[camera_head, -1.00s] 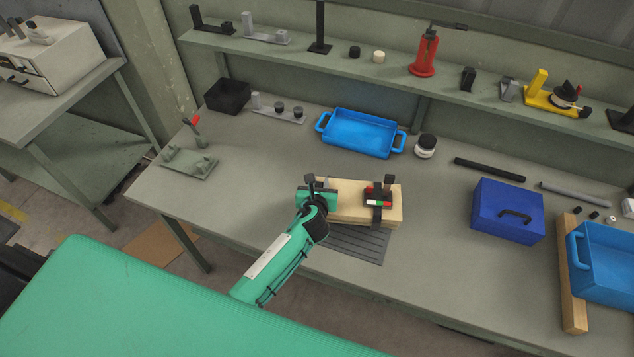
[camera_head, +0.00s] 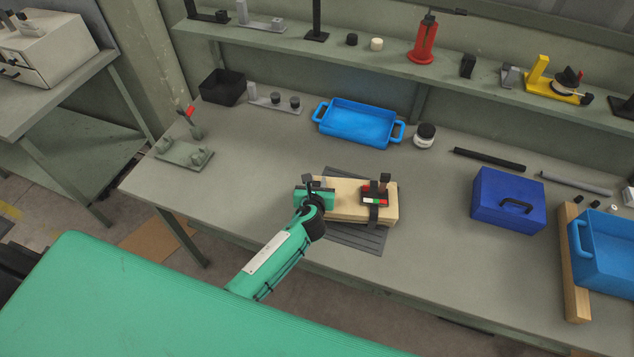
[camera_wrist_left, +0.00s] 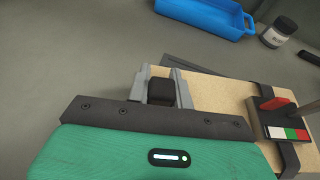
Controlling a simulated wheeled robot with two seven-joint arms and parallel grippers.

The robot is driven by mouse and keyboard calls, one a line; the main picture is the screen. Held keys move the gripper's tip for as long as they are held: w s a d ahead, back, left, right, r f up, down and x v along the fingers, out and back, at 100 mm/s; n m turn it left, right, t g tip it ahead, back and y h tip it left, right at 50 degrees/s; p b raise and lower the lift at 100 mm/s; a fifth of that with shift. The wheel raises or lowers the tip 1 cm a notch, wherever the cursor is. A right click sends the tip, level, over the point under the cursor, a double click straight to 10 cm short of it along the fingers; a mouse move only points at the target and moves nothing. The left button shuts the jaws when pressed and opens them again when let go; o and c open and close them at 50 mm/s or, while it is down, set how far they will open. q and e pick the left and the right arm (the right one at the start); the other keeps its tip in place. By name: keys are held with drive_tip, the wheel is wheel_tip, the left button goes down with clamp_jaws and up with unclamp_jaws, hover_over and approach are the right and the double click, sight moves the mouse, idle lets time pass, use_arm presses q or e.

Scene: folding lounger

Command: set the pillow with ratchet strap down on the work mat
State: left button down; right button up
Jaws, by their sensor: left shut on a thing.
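The pillow with ratchet strap is a beige block (camera_head: 350,198) with a black strap and a red, white and green marked ratchet near its right end. My left gripper (camera_head: 320,184) is shut on its left end. In the left wrist view the two grey fingers (camera_wrist_left: 161,88) flank a black piece at the block's near end, and the beige top (camera_wrist_left: 220,98) runs off to the right. The dark ribbed work mat (camera_head: 355,238) lies under the block and shows behind and in front of it. I cannot tell whether the block touches the mat. My right gripper is out of view.
A blue tray (camera_head: 358,124) and a white jar with black lid (camera_head: 424,136) stand behind the mat. A dark blue box (camera_head: 507,203) is to the right, a green-grey clamp plate (camera_head: 185,152) to the left. Bench around the mat is clear.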

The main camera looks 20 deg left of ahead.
use_arm(q)
drive_tip(key=shift+f, duration=0.2)
idle(0.4)
drive_tip(key=c, duration=1.2)
unclamp_jaws()
drive_tip(key=shift+o, duration=0.2)
drive_tip(key=shift+s, duration=0.15)
drive_tip(key=shift+v, duration=1.5)
drive_tip(key=shift+b+v, duration=0.35)
drive_tip(key=shift+v, duration=0.9)
drive_tip(key=shift+r, duration=0.1)
